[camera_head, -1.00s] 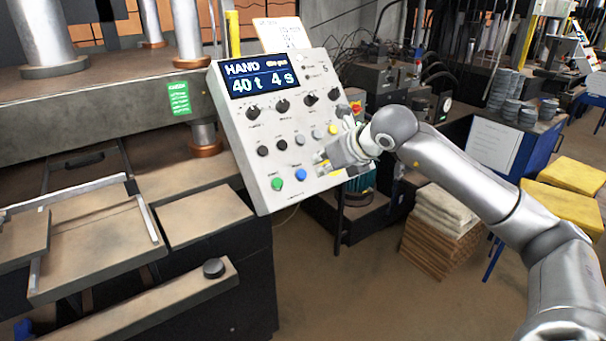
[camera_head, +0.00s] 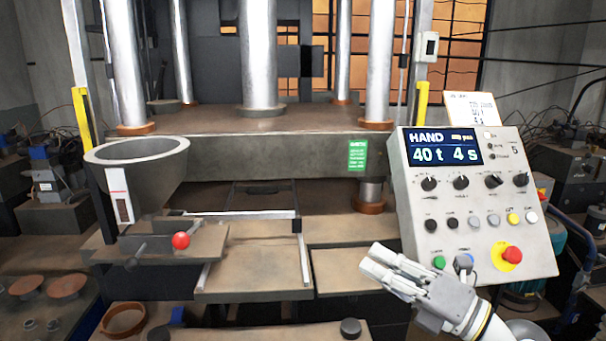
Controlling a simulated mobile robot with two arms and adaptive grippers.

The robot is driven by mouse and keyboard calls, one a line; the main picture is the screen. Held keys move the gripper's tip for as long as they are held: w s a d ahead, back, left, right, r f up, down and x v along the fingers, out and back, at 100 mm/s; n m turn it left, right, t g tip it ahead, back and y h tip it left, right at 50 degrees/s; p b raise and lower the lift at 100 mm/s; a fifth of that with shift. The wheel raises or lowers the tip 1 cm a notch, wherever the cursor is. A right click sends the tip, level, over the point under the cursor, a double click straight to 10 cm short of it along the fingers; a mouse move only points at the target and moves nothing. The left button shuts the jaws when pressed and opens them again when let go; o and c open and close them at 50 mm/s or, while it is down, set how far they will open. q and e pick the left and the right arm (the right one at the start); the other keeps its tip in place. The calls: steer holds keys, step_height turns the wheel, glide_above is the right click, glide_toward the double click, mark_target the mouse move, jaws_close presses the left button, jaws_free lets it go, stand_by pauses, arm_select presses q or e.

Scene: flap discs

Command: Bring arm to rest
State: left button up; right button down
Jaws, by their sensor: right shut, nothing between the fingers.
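My right gripper (camera_head: 372,262) is in the lower right of the head view, in front of the control panel's lower left part, with its fingers pointing up and left. The fingers are closed together and hold nothing. My right arm's wrist comes in from the bottom edge. The control panel (camera_head: 405,215) is tilted, with a display (camera_head: 445,147) reading HAND, 40 t and 4 s. It has black knobs, several coloured buttons and a red emergency button (camera_head: 512,254). The gripper hides a little of the panel's lower edge; I cannot tell whether they touch. My left gripper is not in view.
The press (camera_head: 270,155) with its steel columns fills the middle. A grey hopper (camera_head: 150,172) and a red knob (camera_head: 181,240) stand at left. A sliding tray (camera_head: 250,277) and a bench ledge lie in front. A brown ring (camera_head: 123,319) is at lower left.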

steer(key=d+f+m+t+h, duration=0.2)
steer(key=d+m+t+h, duration=0.4)
steer(key=m, duration=0.5)
steer(key=d+f+m+t+h, duration=0.35)
steer(key=m+h, duration=0.35)
steer(key=m, duration=0.3)
steer(key=s+d+f+m+g+h, duration=0.2)
steer(key=f+m+g+h, duration=0.15)
steer(key=f, duration=0.35)
steer(key=s+d+f+m+g+h, duration=0.2)
steer(key=d+f+m+g, duration=0.1)
steer(key=f+m, duration=0.25)
steer(key=s+a+f+m+g+y, duration=0.1)
steer(key=s+a+f+g+y, duration=0.15)
steer(key=s+f+g, duration=0.55)
steer(key=s+a+f+m+g+y, duration=0.15)
steer(key=s+a+f+g, duration=0.25)
steer(key=s+f, duration=0.85)
steer(key=s+f+g, duration=0.1)
steer(key=s+f, duration=0.1)
steer(key=f, duration=1.1)
steer(key=s+f+g, duration=0.1)
steer(key=s+f, duration=0.1)
steer(key=f, duration=1.1)
steer(key=s+d+f+h, duration=0.1)
steer(key=s+d+f, duration=0.2)
steer(key=s+f, duration=1.1)
steer(key=shift+s+f+g, duration=0.35)
steer(key=shift+s+g, duration=0.05)
steer(key=shift+s, duration=0.7)
